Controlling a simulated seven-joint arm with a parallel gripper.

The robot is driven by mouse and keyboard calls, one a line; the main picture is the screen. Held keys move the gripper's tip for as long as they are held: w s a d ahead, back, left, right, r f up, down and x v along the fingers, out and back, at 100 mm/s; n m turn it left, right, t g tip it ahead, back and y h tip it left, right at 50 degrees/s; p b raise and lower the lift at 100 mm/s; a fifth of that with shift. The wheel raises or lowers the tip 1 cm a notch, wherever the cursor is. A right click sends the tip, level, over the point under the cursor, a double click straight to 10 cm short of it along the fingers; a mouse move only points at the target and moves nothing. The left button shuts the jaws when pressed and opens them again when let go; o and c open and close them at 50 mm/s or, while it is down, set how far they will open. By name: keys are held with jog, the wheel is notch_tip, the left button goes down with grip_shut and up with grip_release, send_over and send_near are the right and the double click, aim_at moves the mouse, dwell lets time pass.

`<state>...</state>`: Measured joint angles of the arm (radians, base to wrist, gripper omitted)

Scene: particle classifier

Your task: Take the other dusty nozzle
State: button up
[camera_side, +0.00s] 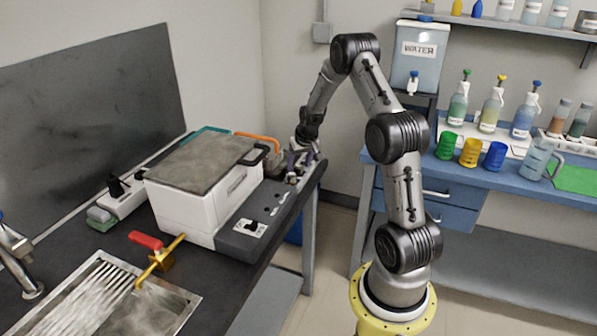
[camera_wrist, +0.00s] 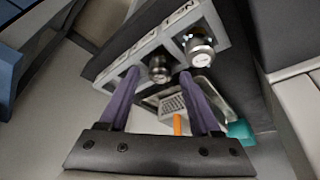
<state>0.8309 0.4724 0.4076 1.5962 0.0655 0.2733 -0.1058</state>
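Two round metal nozzles sit in a grey labelled holder (camera_wrist: 150,42) in the wrist view. The darker nozzle (camera_wrist: 159,68) appears between my fingertips; I cannot tell whether they touch it. The shinier nozzle (camera_wrist: 198,50) is just to its right, outside the fingers. My gripper (camera_wrist: 159,76) has its two purple fingers spread apart, with nothing clearly held. In the side view my gripper (camera_side: 298,164) is low at the far right end of the bench, beside the white machine; the nozzles are too small to tell apart there. Dust cannot be made out clearly.
The white machine (camera_side: 196,208) with a grey lid stands left of my gripper. An orange part (camera_wrist: 177,124) and a teal part (camera_wrist: 239,130) lie nearby. A sink (camera_side: 105,300) is at front left. A blue workbench (camera_side: 480,176) with bottles is at right.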

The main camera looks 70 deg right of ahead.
grip_shut()
jog(key=shift+r, duration=0.15)
